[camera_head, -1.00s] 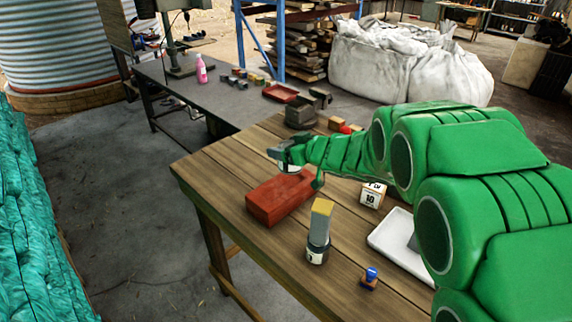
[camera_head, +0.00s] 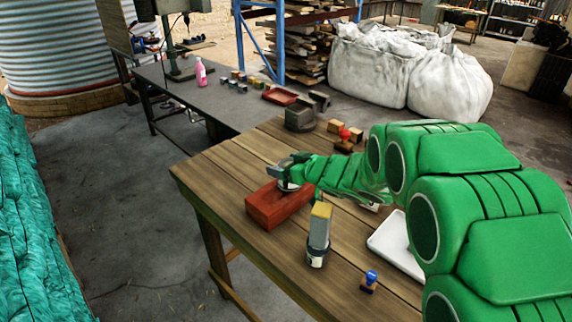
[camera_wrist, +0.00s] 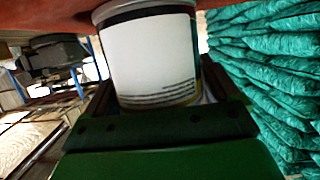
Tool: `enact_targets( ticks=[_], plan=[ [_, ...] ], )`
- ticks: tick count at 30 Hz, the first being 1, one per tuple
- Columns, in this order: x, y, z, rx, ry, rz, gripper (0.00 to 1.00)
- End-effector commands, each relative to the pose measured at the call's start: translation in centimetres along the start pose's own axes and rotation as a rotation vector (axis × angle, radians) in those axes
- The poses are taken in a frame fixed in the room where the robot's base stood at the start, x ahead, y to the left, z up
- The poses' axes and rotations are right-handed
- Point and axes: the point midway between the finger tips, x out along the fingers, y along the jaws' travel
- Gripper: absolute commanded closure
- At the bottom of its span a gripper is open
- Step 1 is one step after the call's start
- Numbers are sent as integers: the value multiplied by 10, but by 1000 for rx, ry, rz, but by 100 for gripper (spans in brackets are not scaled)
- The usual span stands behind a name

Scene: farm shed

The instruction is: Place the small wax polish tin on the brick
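The red brick (camera_head: 278,207) lies flat near the left edge of the wooden table. My gripper (camera_head: 290,172) is directly over it. The small tin, with a white label and dark bands, sits between my fingers in the wrist view (camera_wrist: 150,60), and the gripper appears shut on it. In the head view, a pale bit of the tin (camera_head: 288,186) shows under the fingers at the brick's top. In the wrist view, the tin's end meets the red brick surface (camera_wrist: 50,18); I cannot tell whether it touches or hovers just above.
A blue-handled stamp (camera_head: 370,280) and white tray (camera_head: 392,243) are nearer my arm. Wooden blocks (camera_head: 335,126) lie behind.

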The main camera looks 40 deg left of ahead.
Motion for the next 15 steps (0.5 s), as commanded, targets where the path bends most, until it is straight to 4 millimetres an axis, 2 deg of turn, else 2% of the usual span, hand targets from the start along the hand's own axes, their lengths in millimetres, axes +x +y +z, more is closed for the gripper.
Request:
enact_targets(
  ticks=[2,11,15],
  plan=[
    [0,0,0,0,0,0,0],
    [-1,0,-4,0,1,1,0],
    [-12,1,-4,0,1,2,0]
  ],
)
